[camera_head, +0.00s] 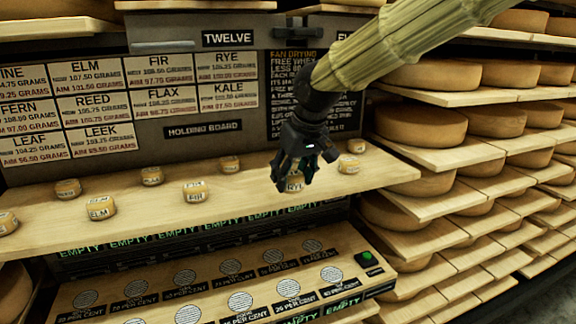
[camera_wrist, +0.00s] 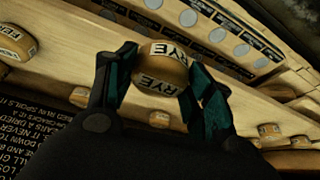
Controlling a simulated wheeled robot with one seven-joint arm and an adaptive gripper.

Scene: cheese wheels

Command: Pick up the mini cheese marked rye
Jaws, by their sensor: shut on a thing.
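The mini cheese marked RYE (camera_wrist: 162,68) is a small round yellow wheel with a white label band. In the wrist view it sits between the two fingers of my gripper (camera_wrist: 160,80), which touch it from both sides. In the head view my gripper (camera_head: 292,180) is at the right part of the wooden shelf board, and the RYE cheese (camera_head: 295,184) shows just under its fingers, partly hidden. I cannot tell whether the cheese touches the board or is slightly raised.
Other mini cheeses stand on the board (camera_head: 240,204), including ELM (camera_head: 101,207) and FIR (camera_head: 195,191). One (camera_head: 349,164) stands close to the right of my gripper. A lower panel (camera_head: 150,297) with round discs lies in front. Racks of large cheese wheels (camera_head: 427,126) stand at right.

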